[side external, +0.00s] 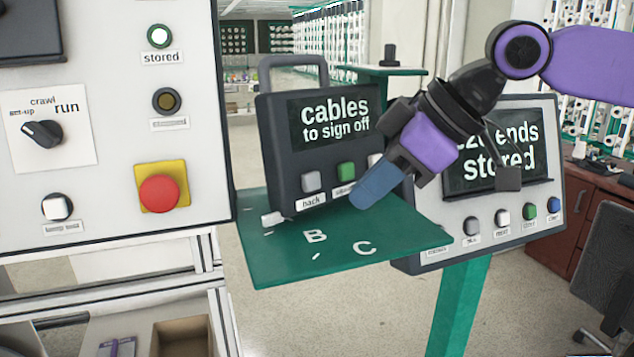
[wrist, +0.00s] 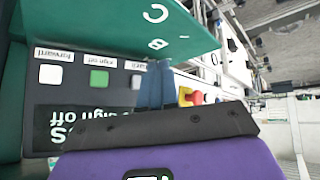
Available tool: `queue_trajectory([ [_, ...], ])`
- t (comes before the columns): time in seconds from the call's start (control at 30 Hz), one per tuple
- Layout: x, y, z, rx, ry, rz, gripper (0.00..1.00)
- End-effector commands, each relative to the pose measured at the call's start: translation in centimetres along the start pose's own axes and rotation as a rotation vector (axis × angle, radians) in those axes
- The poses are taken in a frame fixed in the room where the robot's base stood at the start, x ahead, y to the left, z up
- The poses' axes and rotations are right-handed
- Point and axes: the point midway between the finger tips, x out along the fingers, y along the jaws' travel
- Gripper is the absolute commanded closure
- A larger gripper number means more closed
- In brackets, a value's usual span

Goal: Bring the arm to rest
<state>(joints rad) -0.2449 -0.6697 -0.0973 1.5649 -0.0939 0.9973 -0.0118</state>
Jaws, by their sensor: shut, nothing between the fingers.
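My gripper (side external: 372,191) is shut and empty, its blue-grey fingers pointing down and left in the side external view. Its fingertips are in front of the lower right part of a dark handheld terminal (side external: 284,171), close to its button row; I cannot tell whether they touch it. The terminal's screen reads "cables to sign off". It stands on a green shelf (side external: 290,262) marked B and C. In the wrist view the shut fingers (wrist: 155,80) lie beside the terminal's buttons, with the green shelf (wrist: 105,25) beyond.
A second panel (side external: 430,245), reading "ends stored", stands on a green post behind my gripper. At left is a white control panel (side external: 100,190) with a red stop button (side external: 159,193) and a rotary switch (side external: 42,134). A chair (side external: 608,250) is at right.

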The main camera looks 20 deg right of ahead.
Motion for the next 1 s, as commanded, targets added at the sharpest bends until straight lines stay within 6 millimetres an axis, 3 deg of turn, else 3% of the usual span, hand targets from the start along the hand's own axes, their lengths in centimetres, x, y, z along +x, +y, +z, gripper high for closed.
queue_trajectory([
  [0.33,0.0,0.0,0.2,-0.003,-0.002,-0.001,1.00],
  [0.47,-0.1,0.2,1.8,-0.029,-0.020,-0.011,1.00],
  [0.87,-0.5,0.1,13.3,-0.182,-0.156,-0.083,1.00],
  [1.0,-0.2,-0.3,18.9,-0.172,-0.252,-0.110,1.00],
])
